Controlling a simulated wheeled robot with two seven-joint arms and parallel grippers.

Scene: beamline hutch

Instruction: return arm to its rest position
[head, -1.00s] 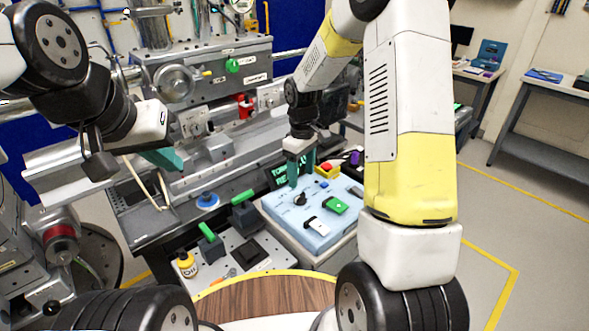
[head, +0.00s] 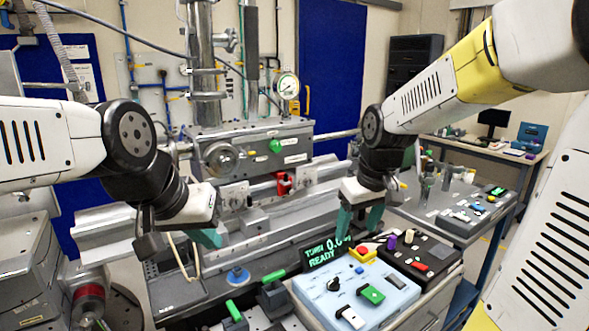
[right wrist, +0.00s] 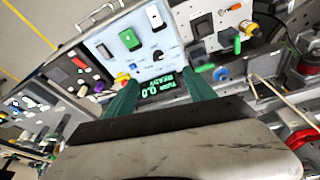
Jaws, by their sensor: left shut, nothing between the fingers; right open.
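My right gripper (head: 360,222) is open and empty. In the head view it hangs above the back edge of the light-blue control panel (head: 323,292), by the green-lettered display (head: 327,252). In the right wrist view its two green fingers (right wrist: 160,92) stand apart with the display (right wrist: 160,84) showing between them. My left gripper (head: 208,238) is shut and empty. It is at the left, in front of the grey machine bed, and its fingertips are partly hard to make out.
A black panel (head: 398,262) with coloured knobs stands right of the blue panel. A machine with a handwheel (head: 220,160), a red clamp (head: 284,183) and a gauge (head: 287,86) fills the back. A side table (head: 470,215) with more controls stands at the right.

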